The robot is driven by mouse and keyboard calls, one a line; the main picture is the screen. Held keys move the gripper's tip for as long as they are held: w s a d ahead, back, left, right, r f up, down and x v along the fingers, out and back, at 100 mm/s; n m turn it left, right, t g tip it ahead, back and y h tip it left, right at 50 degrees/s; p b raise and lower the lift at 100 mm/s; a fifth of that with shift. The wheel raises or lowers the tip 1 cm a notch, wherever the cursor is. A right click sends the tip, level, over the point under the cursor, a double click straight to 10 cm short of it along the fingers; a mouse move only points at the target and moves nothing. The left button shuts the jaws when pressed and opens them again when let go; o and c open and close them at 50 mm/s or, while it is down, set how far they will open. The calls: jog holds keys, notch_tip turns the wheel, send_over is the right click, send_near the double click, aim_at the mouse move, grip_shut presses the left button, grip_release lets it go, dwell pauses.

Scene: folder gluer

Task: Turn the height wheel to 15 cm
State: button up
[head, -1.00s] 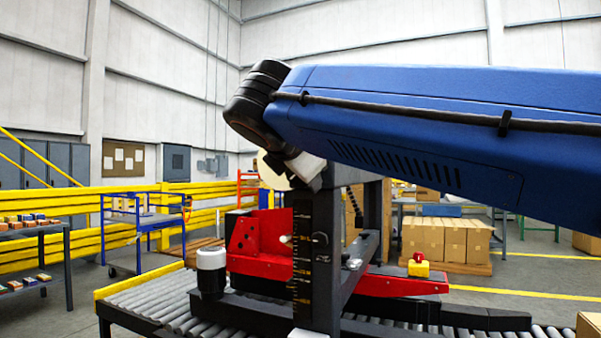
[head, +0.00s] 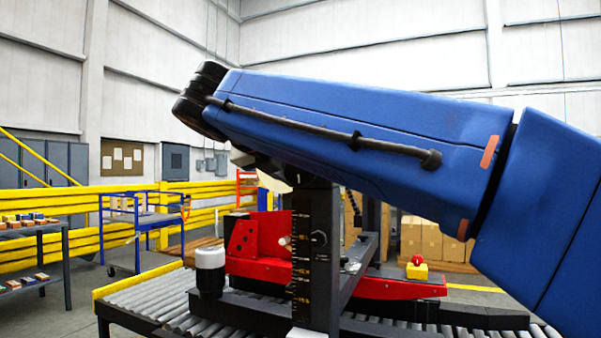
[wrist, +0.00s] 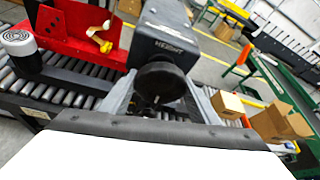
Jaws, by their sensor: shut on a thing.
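The height wheel (wrist: 160,82) is a round black knob below a dark housing marked "HEIGHT" (wrist: 172,40) in the wrist view. My gripper (wrist: 160,102) has a grey finger on either side of the wheel and is shut on it. In the head view my blue arm covers the gripper and the wheel. A dark upright post (head: 317,255) there carries a height scale (head: 301,262) with pale marks. Its figures and any pointer are too small to read surely.
The machine has a red side plate (head: 258,240) and stands over a roller conveyor (head: 150,292). A white-topped black cylinder (head: 211,262) stands at its left. A yellow box with a red button (head: 417,268) sits at right. Cartons (wrist: 280,122) lie beyond the wheel.

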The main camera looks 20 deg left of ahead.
jog(key=shift+n+h, duration=0.6)
jog(key=shift+n, duration=0.3)
jog(key=o, duration=1.1)
jog(key=shift+c, duration=0.2)
jog(key=v, duration=1.7)
jog(key=shift+s+a, duration=0.15)
jog(key=shift+s, duration=0.05)
